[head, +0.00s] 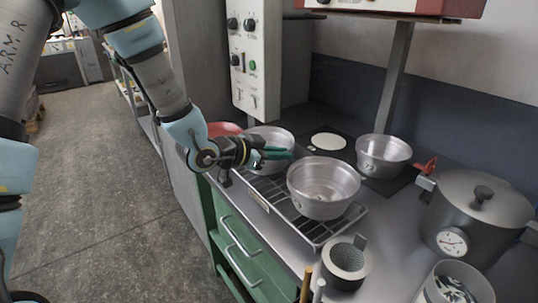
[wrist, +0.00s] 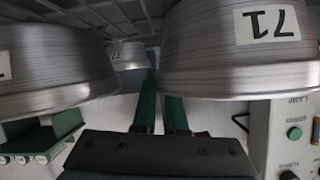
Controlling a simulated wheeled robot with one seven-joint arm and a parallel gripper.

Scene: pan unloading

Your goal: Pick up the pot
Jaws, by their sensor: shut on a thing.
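Three similar metal pots show in the head view. The left pot (head: 270,136) is partly hidden behind my gripper (head: 284,153). It appears large at the right of the wrist view with a "71" label (wrist: 240,50). One finger is outside; the other disappears behind the rim. My gripper is shut on this pot.
The wire rack (head: 325,230) lies on the steel counter. A lidded grey pot (head: 478,212) stands at right. A small grey cup (head: 346,263) and a container of pieces (head: 456,284) are at the front. The control panel (head: 253,60) rises behind my gripper. The floor at left is open.

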